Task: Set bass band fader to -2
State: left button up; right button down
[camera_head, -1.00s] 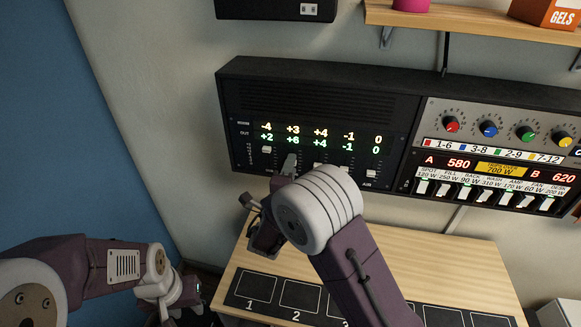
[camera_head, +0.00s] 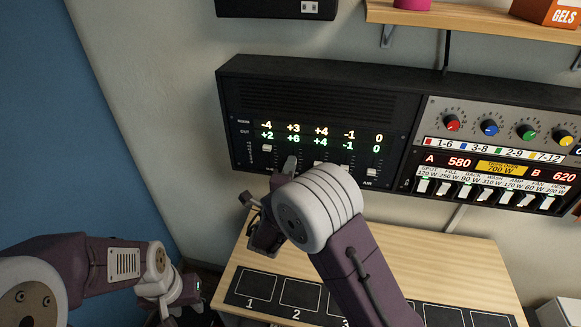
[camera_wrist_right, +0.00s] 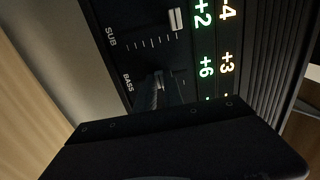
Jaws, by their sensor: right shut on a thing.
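The equalizer panel (camera_head: 232,130) on the wall has a row of faders under two rows of digits. The second column, bass, reads +3 above and +6 below. My right gripper (camera_head: 289,165) is at the bass fader slot. In the right wrist view my right gripper (camera_wrist_right: 158,82) is shut beside the BASS label (camera_wrist_right: 128,83), its fingers hiding the bass fader cap. The white sub fader cap (camera_wrist_right: 175,19) stands clear next to it. My left gripper (camera_head: 172,302) hangs low at the left, away from the panel, its jaws not clear.
A wooden desk (camera_head: 390,235) with numbered dark squares lies below the panel. A knob and switch unit (camera_head: 495,120) adjoins the panel on the right. A shelf (camera_head: 450,22) is above. The blue wall at the left is bare.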

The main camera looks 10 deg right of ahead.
dwell(0.8)
notch_tip(320, 180, down, 2)
jog(key=shift+f+b, duration=0.25)
jog(key=shift+b, duration=0.45)
jog(key=c, duration=1.4)
grip_release()
jog(key=shift+c, duration=0.2)
jog(key=shift+s, duration=0.15)
jog(key=b+v, duration=0.1)
jog(key=v, duration=0.8)
jog(key=shift+b, duration=0.35)
